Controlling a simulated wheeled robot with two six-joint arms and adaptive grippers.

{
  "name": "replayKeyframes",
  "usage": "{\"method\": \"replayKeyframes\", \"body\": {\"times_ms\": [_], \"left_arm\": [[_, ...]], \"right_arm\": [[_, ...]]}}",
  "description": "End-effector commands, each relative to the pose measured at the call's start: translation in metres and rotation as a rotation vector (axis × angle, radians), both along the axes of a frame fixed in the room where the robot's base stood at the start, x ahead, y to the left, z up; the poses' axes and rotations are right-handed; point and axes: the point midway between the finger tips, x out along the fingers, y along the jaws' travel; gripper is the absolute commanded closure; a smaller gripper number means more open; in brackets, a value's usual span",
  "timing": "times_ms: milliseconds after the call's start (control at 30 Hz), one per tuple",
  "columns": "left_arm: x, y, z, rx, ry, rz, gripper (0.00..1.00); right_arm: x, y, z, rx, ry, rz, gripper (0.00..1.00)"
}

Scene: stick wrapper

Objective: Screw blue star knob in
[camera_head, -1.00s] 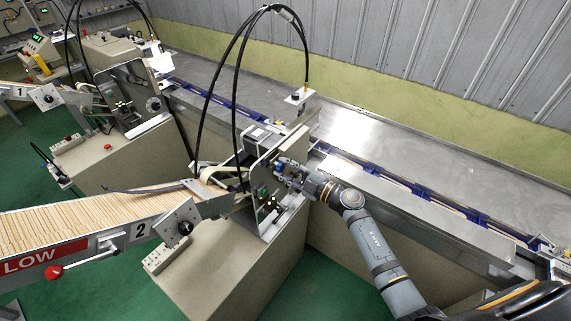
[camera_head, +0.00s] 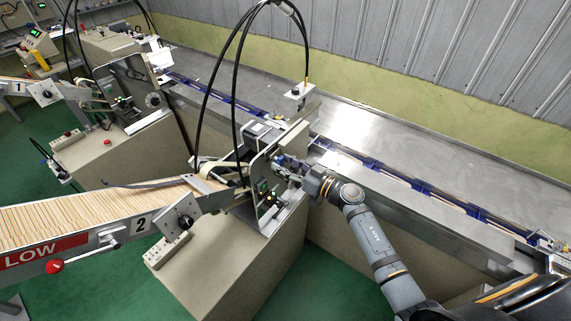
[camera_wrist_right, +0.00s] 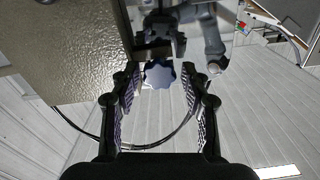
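The blue star knob (camera_wrist_right: 158,74) shows in the right wrist view, below a dark metal bracket (camera_wrist_right: 160,40) of the machine. My right gripper (camera_wrist_right: 160,80) is open, with one finger on each side of the knob. Gaps show between the fingers and the knob. In the head view, my right gripper (camera_head: 283,168) reaches the side plate of machine 2 (camera_head: 262,172) from the right. There the knob is too small and covered to make out clearly. My left gripper is in neither view.
A feed tray of wooden sticks (camera_head: 90,208) slopes into machine 2 from the left. Black cables (camera_head: 240,75) arch above it. A steel conveyor with blue rails (camera_head: 420,190) runs behind my right arm. Machine 1 (camera_head: 110,95) stands at the back left.

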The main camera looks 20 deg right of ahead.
Motion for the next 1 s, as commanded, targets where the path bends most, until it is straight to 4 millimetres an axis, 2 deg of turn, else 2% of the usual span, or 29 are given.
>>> {"method": "replayKeyframes", "body": {"times_ms": [233, 333, 667, 867, 1000], "left_arm": [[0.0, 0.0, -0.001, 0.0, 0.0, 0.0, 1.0], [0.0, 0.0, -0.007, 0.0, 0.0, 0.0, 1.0], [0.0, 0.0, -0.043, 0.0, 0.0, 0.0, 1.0], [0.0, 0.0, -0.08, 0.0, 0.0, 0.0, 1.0], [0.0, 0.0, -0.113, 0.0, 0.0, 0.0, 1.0]], "right_arm": [[0.0, 0.0, 0.001, -0.018, -0.016, 0.0, 0.53], [0.0, 0.0, -0.001, -0.147, -0.117, -0.001, 0.53], [0.0, 0.0, -0.006, -0.829, -0.652, 0.001, 0.53], [0.0, 0.0, -0.009, -1.299, -1.019, 0.0, 0.53], [0.0, 0.0, -0.011, -1.648, -1.291, -0.002, 0.53]]}}
